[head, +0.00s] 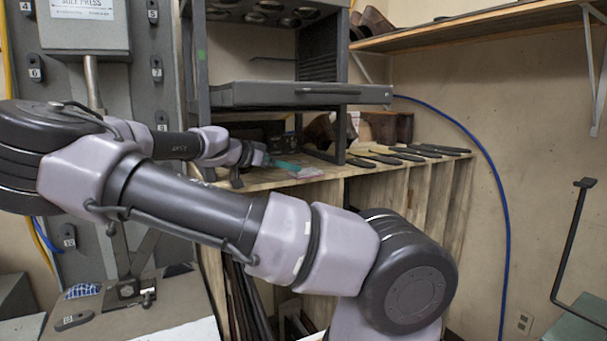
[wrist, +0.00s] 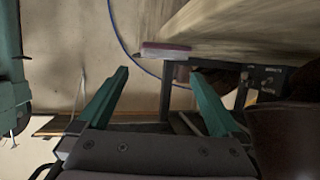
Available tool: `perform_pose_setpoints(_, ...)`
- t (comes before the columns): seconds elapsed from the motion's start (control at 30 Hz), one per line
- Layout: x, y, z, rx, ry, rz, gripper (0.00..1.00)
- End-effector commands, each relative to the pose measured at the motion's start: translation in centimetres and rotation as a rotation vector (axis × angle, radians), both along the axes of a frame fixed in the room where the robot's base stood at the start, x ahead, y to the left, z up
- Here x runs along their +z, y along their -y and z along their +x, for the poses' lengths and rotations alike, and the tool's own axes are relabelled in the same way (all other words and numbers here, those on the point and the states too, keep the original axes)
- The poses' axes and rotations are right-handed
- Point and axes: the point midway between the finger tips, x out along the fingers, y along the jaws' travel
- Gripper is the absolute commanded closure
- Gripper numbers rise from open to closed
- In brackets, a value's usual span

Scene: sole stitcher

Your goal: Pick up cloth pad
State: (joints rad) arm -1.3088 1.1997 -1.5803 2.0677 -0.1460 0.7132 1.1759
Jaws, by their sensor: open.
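The cloth pad appears as a flat, pale and dark-pink piece (wrist: 166,49) on the edge of the wooden shelf top in the wrist view. In the head view a pale pink patch that looks like it (head: 309,172) lies beside my gripper's fingertips. My gripper (wrist: 158,73) has two teal fingers, spread apart with nothing between them. The pad shows just beyond the gap between the tips, apart from both. In the head view my gripper (head: 285,164) is small, low over the shelf, and partly hidden by my arm.
The wooden shelf top (head: 340,166) carries several dark-handled tools (head: 405,154) to the right of the pad. Dark rack posts and a grey drawer (head: 300,93) stand over it. Brown shoe-like forms (head: 385,127) sit behind. A blue hose (head: 490,165) hangs on the wall.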

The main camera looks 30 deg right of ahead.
Motion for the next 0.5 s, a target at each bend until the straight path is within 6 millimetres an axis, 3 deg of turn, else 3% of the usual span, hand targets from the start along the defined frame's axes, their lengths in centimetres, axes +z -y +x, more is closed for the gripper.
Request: perform_pose_setpoints(0.5,-2.2,5.7,1.4,-0.002,-0.002,0.002,0.0)
